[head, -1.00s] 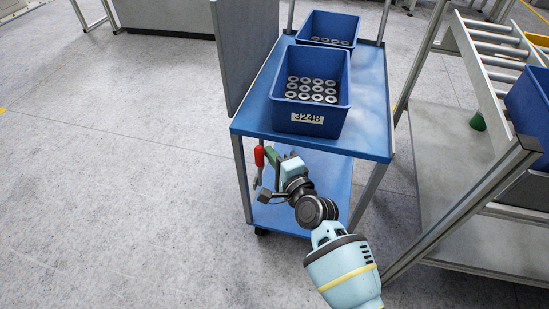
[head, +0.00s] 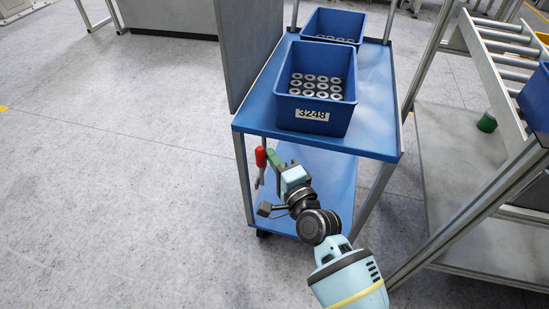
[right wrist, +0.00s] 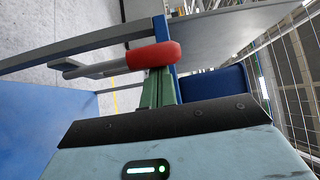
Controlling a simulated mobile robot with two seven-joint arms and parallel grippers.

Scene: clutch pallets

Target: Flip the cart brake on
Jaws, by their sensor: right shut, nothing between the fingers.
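The blue cart (head: 375,110) stands in the middle of the head view. The brake lever's red handle (head: 260,157) sticks up at its near left post, with a grey metal shaft below it. My right gripper (head: 273,158) is beside the handle, on its right, its green fingers shut and empty. In the right wrist view the red handle (right wrist: 153,55) lies across the tips of the green fingers (right wrist: 158,88), touching or very close; I cannot tell which. My left gripper is not in view.
Blue bins with metal rings, one labelled 3248 (head: 315,112), stand on the cart's top. A grey panel (head: 250,50) rises along its left side. A roller rack (head: 500,50) stands on the right. The floor (head: 110,190) to the left is clear.

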